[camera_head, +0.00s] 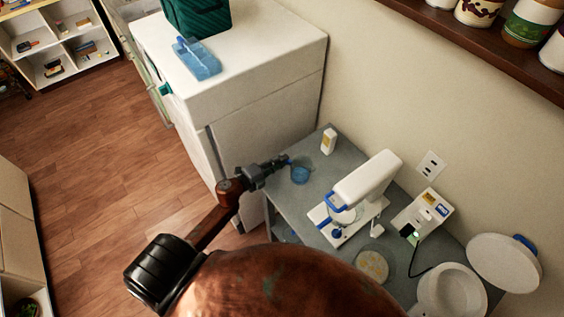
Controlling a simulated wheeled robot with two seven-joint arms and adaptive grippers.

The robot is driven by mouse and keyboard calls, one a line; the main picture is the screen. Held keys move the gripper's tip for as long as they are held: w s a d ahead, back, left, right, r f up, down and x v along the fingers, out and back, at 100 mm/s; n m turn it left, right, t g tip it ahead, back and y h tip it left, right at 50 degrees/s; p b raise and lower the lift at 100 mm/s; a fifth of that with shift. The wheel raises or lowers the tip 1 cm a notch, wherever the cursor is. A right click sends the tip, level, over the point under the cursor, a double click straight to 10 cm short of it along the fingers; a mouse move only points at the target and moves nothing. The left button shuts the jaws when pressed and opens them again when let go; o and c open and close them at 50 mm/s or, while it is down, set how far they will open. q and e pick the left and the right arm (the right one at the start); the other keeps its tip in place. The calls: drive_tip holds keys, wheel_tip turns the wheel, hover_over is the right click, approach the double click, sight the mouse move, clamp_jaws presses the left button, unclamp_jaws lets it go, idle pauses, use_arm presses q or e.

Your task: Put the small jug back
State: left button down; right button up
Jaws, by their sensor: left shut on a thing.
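A small blue round vessel (300,175), which looks like the small jug, is at the far left end of the grey table (312,206). My left gripper (284,162) reaches in from the left and is shut at its upper left edge, apparently on its handle. The fingertips and the grip are small and partly hidden. I cannot tell whether the jug rests on the table or is just above it. My right gripper is not in view.
A small white carton (328,141) stands just behind the jug. A white mixer-like machine (364,181) stands to its right, then a shallow round dish (372,266), a white box with a cable (424,212) and a white pot (452,291). A white cabinet (262,104) borders the left.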

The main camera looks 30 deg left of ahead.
use_arm(q)
drive_tip(key=shift+f, duration=0.15)
drive_tip(key=shift+f, duration=0.15)
drive_tip(key=c, duration=1.9)
unclamp_jaws()
drive_tip(key=shift+r, duration=0.25)
drive_tip(key=b+v, duration=0.2)
drive_tip(key=v, duration=0.9)
drive_tip(key=shift+f, duration=0.1)
drive_tip(key=shift+s+a, duration=0.15)
drive_tip(key=shift+s, duration=0.3)
